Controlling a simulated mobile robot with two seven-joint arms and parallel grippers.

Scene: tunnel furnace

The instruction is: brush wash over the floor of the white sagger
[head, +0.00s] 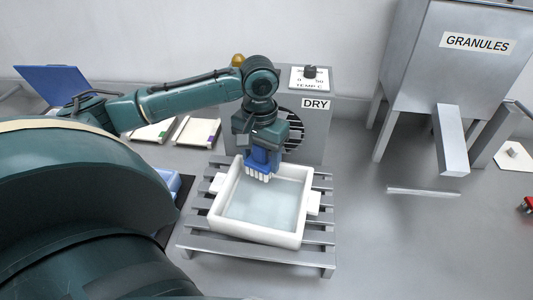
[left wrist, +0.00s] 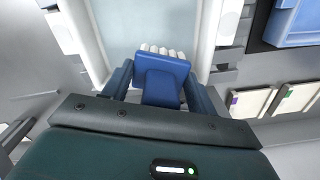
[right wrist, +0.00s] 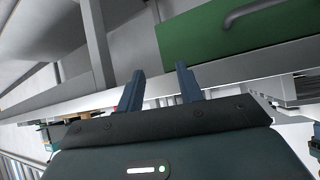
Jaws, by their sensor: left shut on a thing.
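The white sagger (head: 252,238) is a square open box with side lugs, resting on a slatted grey rack. Its floor (head: 268,203) looks pale blue-grey. I cannot tell whether the bristles touch the floor. In the left wrist view the brush (left wrist: 161,80) sits between the fingers, with the sagger wall (left wrist: 208,35) beside it. My right gripper (right wrist: 160,88) is open and empty in the right wrist view, away from the sagger.
A GRANULES hopper (head: 455,70) with a chute stands at the right. A blue tray (head: 172,186) lies left of the rack, partly hidden. A green panel (right wrist: 240,40) is near my right gripper.

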